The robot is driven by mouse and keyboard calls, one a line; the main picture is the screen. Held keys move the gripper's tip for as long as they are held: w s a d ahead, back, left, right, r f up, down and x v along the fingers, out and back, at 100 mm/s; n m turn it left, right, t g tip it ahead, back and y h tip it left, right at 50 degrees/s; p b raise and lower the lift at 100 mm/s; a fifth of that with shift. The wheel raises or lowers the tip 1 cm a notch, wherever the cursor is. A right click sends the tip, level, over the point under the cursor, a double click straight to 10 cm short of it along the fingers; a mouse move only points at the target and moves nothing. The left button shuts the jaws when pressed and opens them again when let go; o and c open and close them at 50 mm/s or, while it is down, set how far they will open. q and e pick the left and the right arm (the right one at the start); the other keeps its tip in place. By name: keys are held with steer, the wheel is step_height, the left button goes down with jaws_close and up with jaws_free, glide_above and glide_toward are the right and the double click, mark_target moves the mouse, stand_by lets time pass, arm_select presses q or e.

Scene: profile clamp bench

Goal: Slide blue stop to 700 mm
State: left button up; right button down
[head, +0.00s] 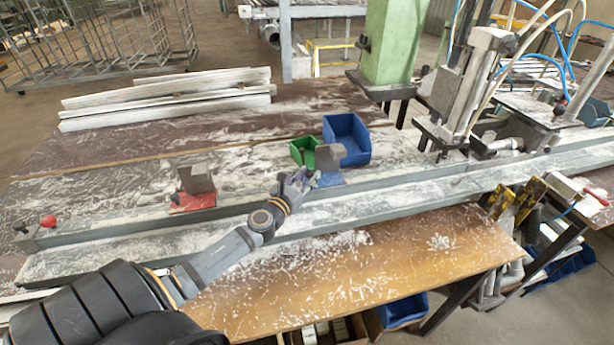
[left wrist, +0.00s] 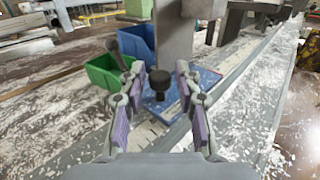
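The blue stop has a blue base plate (head: 330,180) and an upright grey plate (head: 329,157), and sits on the long rail right of the red stop. In the left wrist view its blue base (left wrist: 207,82) carries a black knob (left wrist: 160,80). My left gripper (head: 298,180) is at the near left side of the blue stop. In the left wrist view my left gripper (left wrist: 160,75) is open, with the knob showing between its fingers and a gap on each side. Contact cannot be told. My right gripper is not in view.
The red stop (head: 193,200) stands further left on the rail (head: 120,228). A green bin (head: 303,150) and a blue bin (head: 346,138) stand behind the blue stop. A green machine column (head: 390,45) and a clamp (head: 470,85) stand to the right. White shavings cover the bench.

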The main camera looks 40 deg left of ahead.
arm_select(q)
jaws_close()
steer(key=shift+w+d+r+p, duration=0.1)
steer(key=shift+p, duration=0.2)
steer(key=shift+w+d, duration=0.1)
steer(key=shift+w, duration=0.05)
steer(key=shift+o, duration=2.1)
jaws_free()
steer(key=s, duration=0.8)
steer(key=s+d, duration=0.1)
steer(key=s, duration=0.3)
